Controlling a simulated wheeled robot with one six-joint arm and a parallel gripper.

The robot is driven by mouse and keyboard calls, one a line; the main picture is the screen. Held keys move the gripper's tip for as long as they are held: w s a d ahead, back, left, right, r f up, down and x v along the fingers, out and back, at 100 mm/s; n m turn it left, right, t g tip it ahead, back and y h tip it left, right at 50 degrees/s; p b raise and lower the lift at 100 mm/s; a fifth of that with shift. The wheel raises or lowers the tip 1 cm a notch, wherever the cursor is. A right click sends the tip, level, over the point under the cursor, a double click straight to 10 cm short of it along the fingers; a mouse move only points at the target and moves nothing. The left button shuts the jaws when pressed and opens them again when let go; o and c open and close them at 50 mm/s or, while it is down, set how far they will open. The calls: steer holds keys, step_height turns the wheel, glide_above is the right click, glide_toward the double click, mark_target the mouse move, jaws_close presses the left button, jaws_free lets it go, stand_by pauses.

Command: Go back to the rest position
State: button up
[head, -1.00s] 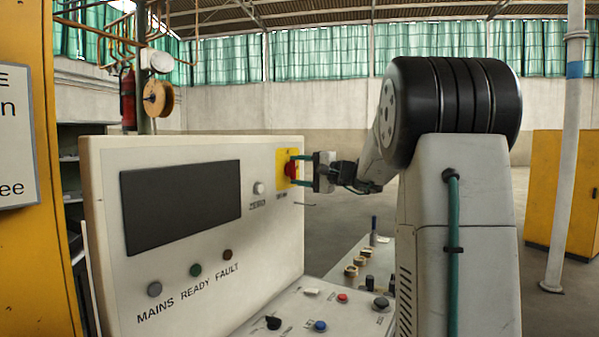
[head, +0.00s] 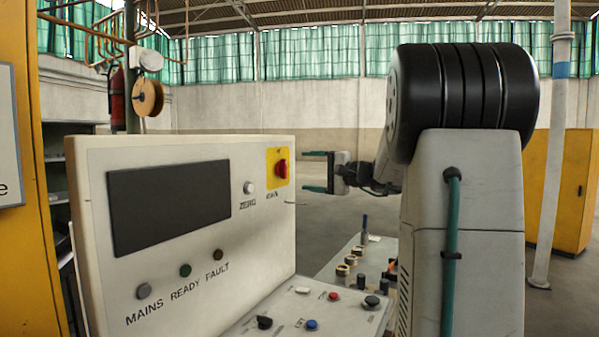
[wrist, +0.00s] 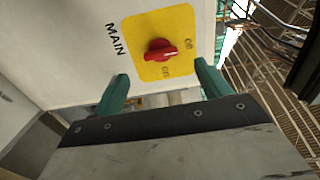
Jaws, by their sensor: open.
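My gripper (head: 318,171) is open and empty, its two green fingers pointing left, to the right of the control panel (head: 110,275). It is apart from the red rotary switch (head: 281,167), which sits on a yellow plate (head: 271,181) at the panel's upper right. In the wrist view the red switch (wrist: 160,52) shows ahead of the gripper (wrist: 160,80), beyond the two spread fingers, with "MAIN" printed beside the yellow plate. Nothing is between the fingers.
A lower desk with buttons (head: 300,320) juts out below the panel. A bench with small parts (head: 345,255) stands behind it. A yellow cabinet (head: 565,190) and a pole (head: 549,200) are at right. Open floor (head: 330,215) lies behind my gripper.

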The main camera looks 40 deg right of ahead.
steer(key=shift+s+d, duration=0.15)
steer(key=shift+s, duration=0.25)
steer(key=s+a+f+n+g+y, duration=0.1)
steer(key=s+a+f+n+g, duration=0.1)
steer(key=s+a+f+g, duration=0.45)
steer(key=s+a+f+n+g, duration=0.15)
steer(key=a+f+g, duration=0.25)
steer(key=a+f, duration=0.6)
steer(key=s+a+f+n+g+h, duration=0.2)
steer(key=s+a+n, duration=0.3)
steer(key=s+a, duration=0.3)
steer(key=s+a+f+n+g+h, duration=0.3)
steer(key=s+a, duration=0.6)
steer(key=s, duration=0.4)
steer(key=n+h, duration=0.1)
steer(key=n, duration=0.1)
steer(key=shift+s+a+f+n+h, duration=0.3)
steer(key=shift+n, duration=0.05)
